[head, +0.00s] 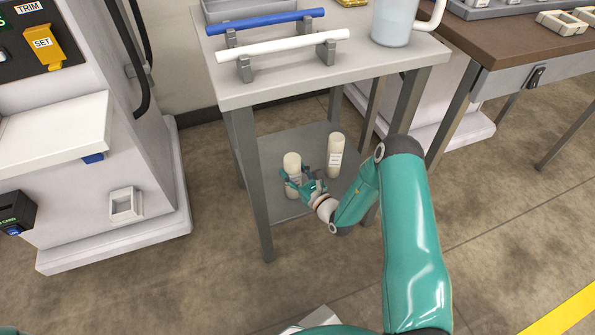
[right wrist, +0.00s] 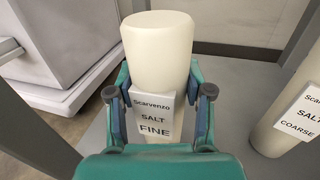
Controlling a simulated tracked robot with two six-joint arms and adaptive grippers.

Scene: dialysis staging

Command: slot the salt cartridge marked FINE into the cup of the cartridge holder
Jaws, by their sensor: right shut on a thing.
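The cream salt cartridge marked FINE (head: 292,162) stands upright on the lower shelf (head: 270,150) of the grey table. My right gripper (head: 304,184) is shut on it. In the right wrist view the cartridge (right wrist: 158,45) stands between the fingers, its FINE label (right wrist: 153,117) facing me. A second cartridge, marked COARSE (right wrist: 290,105), stands to its right, apart from the gripper; it also shows in the head view (head: 336,155). A white square cup (head: 124,204), which looks like the cartridge holder, is on the low front of the machine at left. My left gripper is not in view.
The table's top (head: 345,80) and its legs (head: 246,190) frame the shelf around my right arm. A jug (head: 393,22) and two bars, blue (head: 265,22) and white (head: 290,42), are on top. Open floor lies between the table and the left machine (head: 140,240).

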